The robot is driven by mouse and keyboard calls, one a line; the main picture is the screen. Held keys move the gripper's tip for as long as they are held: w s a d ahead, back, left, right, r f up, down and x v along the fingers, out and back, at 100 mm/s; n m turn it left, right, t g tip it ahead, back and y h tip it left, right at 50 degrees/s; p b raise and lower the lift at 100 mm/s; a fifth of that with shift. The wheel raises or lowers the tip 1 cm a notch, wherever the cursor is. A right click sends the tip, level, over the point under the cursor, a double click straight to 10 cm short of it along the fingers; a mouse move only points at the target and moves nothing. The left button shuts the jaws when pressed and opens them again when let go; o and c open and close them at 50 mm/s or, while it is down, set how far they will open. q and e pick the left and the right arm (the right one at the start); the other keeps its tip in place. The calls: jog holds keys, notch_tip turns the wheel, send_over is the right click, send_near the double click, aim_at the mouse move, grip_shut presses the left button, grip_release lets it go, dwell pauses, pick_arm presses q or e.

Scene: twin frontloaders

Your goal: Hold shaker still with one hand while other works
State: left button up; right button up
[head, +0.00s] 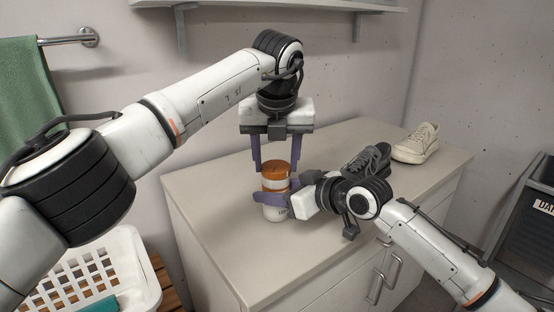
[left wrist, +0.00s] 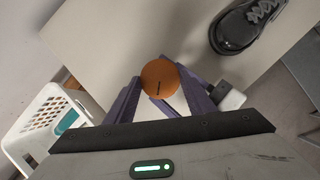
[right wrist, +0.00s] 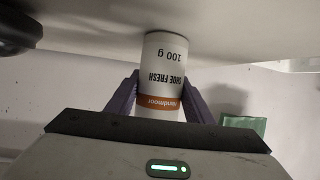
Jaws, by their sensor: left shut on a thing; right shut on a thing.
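The shaker (head: 275,178) is a white can with an orange lid and an orange band, upright on the cabinet top. My left gripper (head: 276,168) points straight down from above and is shut on the orange lid, which also shows in the left wrist view (left wrist: 160,78). My right gripper (head: 272,198) comes in from the right, level, and is shut on the white body below. The right wrist view shows the shaker's label (right wrist: 164,65) upside down, reading "SHOE FRESH" and "100 g". The right fingers hide part of the body in the head view.
A dark shoe (head: 368,162) and a cream shoe (head: 417,144) stand at the back right of the cabinet top (head: 225,235). A white basket (head: 128,262) is at lower left, a green towel (head: 28,85) hangs left, and a dark bin (head: 525,215) stands right.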

pick_arm(q)
jog(key=shift+a+m+h, duration=0.15)
jog(key=shift+m+h, duration=0.25)
jog(key=shift+m, duration=0.7)
pick_arm(e)
jog(key=shift+f, duration=0.1)
pick_arm(q)
jog(key=o, duration=1)
jog(key=shift+o, duration=0.2)
jog(key=v, duration=1.2)
pick_arm(e)
jog(key=o, duration=1.2)
